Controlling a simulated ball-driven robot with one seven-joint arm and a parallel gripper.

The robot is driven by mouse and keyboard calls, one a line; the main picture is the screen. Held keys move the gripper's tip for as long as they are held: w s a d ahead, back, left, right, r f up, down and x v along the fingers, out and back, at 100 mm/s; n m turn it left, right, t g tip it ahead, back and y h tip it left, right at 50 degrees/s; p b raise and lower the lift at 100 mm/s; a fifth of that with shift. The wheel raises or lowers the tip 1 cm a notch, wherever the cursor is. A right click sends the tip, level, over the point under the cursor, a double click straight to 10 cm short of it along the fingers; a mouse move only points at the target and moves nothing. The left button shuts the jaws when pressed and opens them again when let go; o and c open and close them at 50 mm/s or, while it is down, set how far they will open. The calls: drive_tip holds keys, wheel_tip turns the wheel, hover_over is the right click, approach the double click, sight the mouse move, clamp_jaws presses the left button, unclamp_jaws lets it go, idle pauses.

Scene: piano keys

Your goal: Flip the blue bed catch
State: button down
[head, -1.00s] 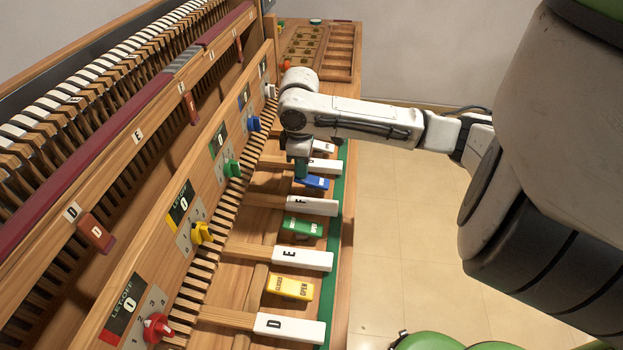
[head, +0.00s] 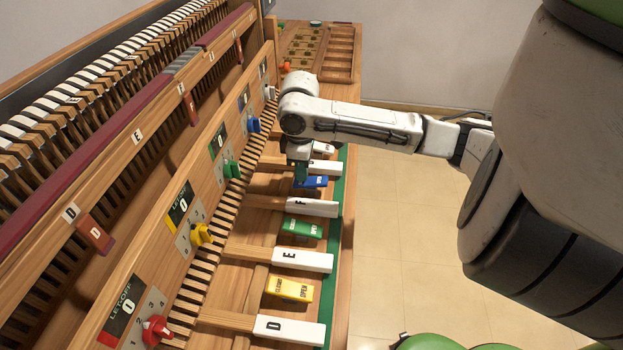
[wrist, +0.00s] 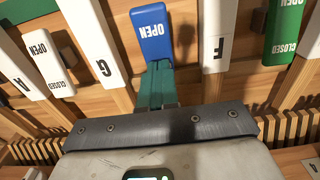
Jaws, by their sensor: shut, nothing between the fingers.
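The blue bed catch (head: 314,181) sits on the wooden key bed between the F key (head: 313,207) and the G key (head: 325,165). In the wrist view the blue catch (wrist: 152,32) shows the word OPEN on its far half. My gripper (head: 300,184) points down at the catch's inner end, on the side toward the panel of dials. In the wrist view my gripper's green fingertips (wrist: 160,68) are together, with nothing held, and cover the catch's near end. I cannot tell whether they touch it.
A green catch (head: 303,227) and a yellow catch (head: 289,289) lie between nearer keys. A white catch (wrist: 45,58) lies beyond the G key in the wrist view. A panel with a blue dial (head: 253,124) and a green dial (head: 232,169) rises at the left.

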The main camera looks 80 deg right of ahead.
wheel_tip(320, 180, up, 7)
drive_tip(key=p, duration=0.5)
drive_tip(key=shift+f+p, duration=0.2)
drive_tip(key=shift+p, duration=0.15)
drive_tip(key=shift+s, duration=0.1)
idle(0.4)
